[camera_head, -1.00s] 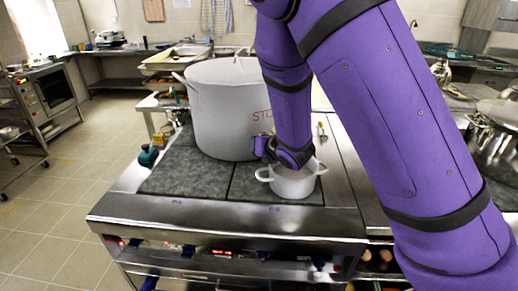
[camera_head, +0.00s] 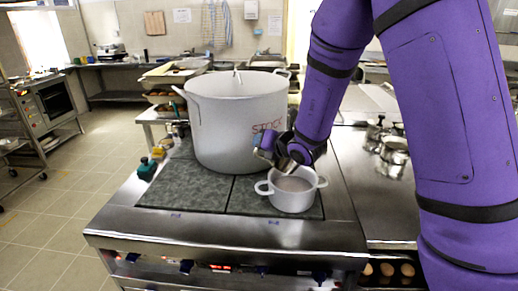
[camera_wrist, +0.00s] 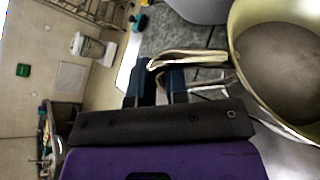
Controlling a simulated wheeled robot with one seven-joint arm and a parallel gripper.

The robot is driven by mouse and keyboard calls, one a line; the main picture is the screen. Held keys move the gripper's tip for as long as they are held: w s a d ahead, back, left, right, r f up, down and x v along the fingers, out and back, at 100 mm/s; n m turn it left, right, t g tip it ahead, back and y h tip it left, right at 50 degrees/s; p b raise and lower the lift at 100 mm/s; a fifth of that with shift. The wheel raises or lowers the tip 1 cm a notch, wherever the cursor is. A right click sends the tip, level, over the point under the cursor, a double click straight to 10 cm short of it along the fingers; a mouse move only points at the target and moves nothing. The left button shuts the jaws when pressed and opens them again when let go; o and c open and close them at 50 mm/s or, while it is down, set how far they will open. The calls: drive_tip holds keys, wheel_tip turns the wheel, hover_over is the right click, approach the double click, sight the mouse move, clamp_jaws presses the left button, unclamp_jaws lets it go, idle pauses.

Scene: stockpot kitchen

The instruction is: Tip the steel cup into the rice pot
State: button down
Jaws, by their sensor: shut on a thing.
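The rice pot (camera_head: 291,201) is a small white two-handled pot on the front right hot plate. My gripper (camera_head: 268,146) is above its back left rim, beside the stockpot. The steel cup (camera_head: 287,165) shows as a small metal piece over the pot's mouth, mostly hidden by my wrist. In the wrist view, my gripper's blue fingers (camera_wrist: 160,85) are shut on the cup's looped handle. The cup (camera_wrist: 287,50) fills the right side there, its mouth turned towards the camera, with a bare-looking grey-brown inside. The pot's contents are not clear.
A tall white stockpot (camera_head: 237,120) marked STOCK stands close behind and left of the rice pot. The front left hot plate (camera_head: 185,190) is clear. Metal pots (camera_head: 394,150) stand on the counter at the right. A green item (camera_head: 147,168) sits at the stove's left edge.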

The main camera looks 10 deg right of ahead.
drive_tip(key=shift+w+d+r+m+y, duration=0.15)
drive_tip(key=shift+d+r+m+y, duration=0.25)
drive_tip(key=shift+d+r+m, duration=0.3)
drive_tip(key=shift+w+d+r+m+y, duration=0.15)
drive_tip(key=shift+d+r+m+y, duration=0.3)
drive_tip(key=shift+r, duration=0.35)
drive_tip(key=w+d+m+t+y, duration=0.1)
drive_tip(key=w+d+m, duration=0.1)
drive_tip(key=d+m, duration=0.4)
drive_tip(key=w+d+r+m+t+y, duration=0.1)
drive_tip(key=d+m, duration=0.5)
drive_tip(key=d, duration=0.8)
drive_tip(key=shift+w+r+t+y, duration=0.3)
drive_tip(key=shift+w+t+y, duration=0.45)
drive_tip(key=shift+w, duration=0.4)
drive_tip(key=shift+d+m, duration=0.1)
drive_tip(key=shift+m, duration=0.15)
idle(0.5)
drive_tip(key=w+d+f+m+t, duration=0.1)
drive_tip(key=d+f+m+t, duration=0.1)
drive_tip(key=d+f+m, duration=0.2)
drive_tip(key=shift+w+d+m+h, duration=0.35)
drive_tip(key=shift+d+m, duration=0.35)
drive_tip(key=shift+d, duration=0.35)
idle(1.2)
